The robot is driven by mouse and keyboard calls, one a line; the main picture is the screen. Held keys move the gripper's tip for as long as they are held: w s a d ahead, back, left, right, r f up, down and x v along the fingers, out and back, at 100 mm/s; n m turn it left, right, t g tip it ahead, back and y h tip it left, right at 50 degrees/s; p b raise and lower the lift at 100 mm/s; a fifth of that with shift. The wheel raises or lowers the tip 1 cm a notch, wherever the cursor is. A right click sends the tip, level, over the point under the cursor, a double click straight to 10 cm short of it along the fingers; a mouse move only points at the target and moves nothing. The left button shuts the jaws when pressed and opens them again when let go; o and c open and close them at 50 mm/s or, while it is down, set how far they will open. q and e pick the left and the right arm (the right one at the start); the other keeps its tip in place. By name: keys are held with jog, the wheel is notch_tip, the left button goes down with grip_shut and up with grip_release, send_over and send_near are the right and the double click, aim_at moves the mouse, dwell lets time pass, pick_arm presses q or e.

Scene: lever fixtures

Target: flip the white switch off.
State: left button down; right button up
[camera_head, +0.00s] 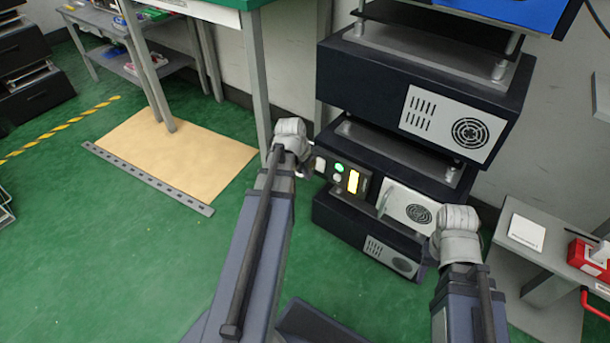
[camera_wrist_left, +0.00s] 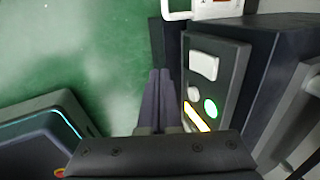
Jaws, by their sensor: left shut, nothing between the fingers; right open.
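The white switch (camera_head: 320,164) is a rocker at the left end of a dark control panel on the front of the black stacked cabinet. In the left wrist view, the white switch (camera_wrist_left: 203,66) stands at the far end of the panel (camera_wrist_left: 228,77). My left gripper (camera_wrist_left: 160,73) is shut and empty, its tips beside the panel and apart from the switch. In the head view my left wrist (camera_head: 290,135) hides most of that gripper. My right wrist (camera_head: 457,235) is in front of the cabinet's lower right; its fingers are mostly hidden.
A lit green button (camera_head: 338,168) and a lit yellow strip (camera_head: 353,181) sit right of the switch. A light lever (camera_head: 384,202) stands on the cabinet nearby. A green-topped table (camera_head: 275,4) is behind, and a grey side table (camera_head: 550,257) at right.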

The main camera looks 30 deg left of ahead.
aim_at(320, 171)
pick_arm(q)
jog(key=shift+w+d+f+b, duration=0.1)
jog(key=shift+w+f, duration=0.15)
jog(key=shift+w, duration=0.5)
jog(key=shift+w+f+b, duration=0.1)
jog(key=shift+w+f, duration=0.2)
jog(key=shift+w, duration=0.4)
jog(key=shift+w+d+f+b, duration=0.1)
jog(key=shift+w+f, duration=0.15)
jog(key=shift+w, duration=0.5)
pick_arm(e)
jog(key=shift+f, duration=0.85)
pick_arm(q)
jog(key=shift+w+f, duration=0.15)
jog(key=shift+w, duration=0.15)
pick_arm(e)
jog(key=shift+f, duration=0.15)
pick_arm(q)
jog(key=shift+r+p, duration=0.7)
jog(key=shift+r, duration=0.15)
pick_arm(e)
jog(key=shift+r, duration=0.85)
